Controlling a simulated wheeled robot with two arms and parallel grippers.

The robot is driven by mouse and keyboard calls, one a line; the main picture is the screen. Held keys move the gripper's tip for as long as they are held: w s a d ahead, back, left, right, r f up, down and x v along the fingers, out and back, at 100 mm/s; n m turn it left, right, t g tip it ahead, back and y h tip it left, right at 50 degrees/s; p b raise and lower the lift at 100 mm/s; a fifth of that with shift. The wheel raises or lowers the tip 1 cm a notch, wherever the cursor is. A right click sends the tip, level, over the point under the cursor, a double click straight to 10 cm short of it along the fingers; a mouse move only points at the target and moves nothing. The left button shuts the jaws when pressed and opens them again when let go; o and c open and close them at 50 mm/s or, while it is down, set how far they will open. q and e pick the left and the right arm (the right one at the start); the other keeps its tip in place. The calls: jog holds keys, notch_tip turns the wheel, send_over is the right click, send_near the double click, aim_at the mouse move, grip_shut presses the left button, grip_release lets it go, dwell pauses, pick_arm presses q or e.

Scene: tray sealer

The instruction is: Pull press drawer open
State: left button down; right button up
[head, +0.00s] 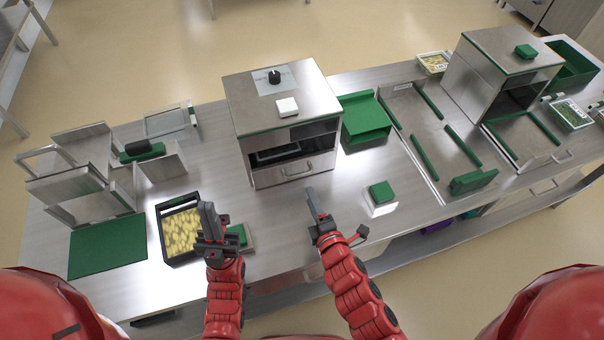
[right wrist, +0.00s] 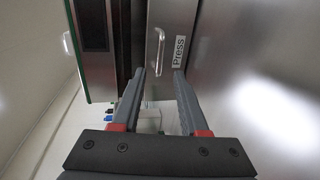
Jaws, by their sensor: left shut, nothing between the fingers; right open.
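The press (head: 243,99) is a steel box in the middle of the bench with a dark opening in its front. Its drawer front (head: 266,179), below the opening, looks flush with the box and bears a bar handle (head: 297,173). In the right wrist view the handle (right wrist: 155,48) stands ahead of my open fingers, beside the label "Press" (right wrist: 179,53). My right gripper (head: 314,202) is open and empty, short of the handle and slightly to its right. My left gripper (head: 210,215) is shut and empty, near the crate of yellow pieces.
A black crate (head: 162,236) of yellow pieces and a green mat (head: 108,247) lie to the left. A green block (head: 382,192) on a pale base is to the right. A green tray (head: 364,118) stands right of the press. Bench directly before the press is mostly clear.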

jog(key=p+x, duration=0.2)
jog(key=x, duration=0.7)
jog(key=shift+w+a+p, duration=0.1)
jog(key=shift+p, duration=0.2)
jog(key=shift+c, duration=0.3)
grip_shut()
jog(key=shift+f, duration=0.1)
dwell(0.7)
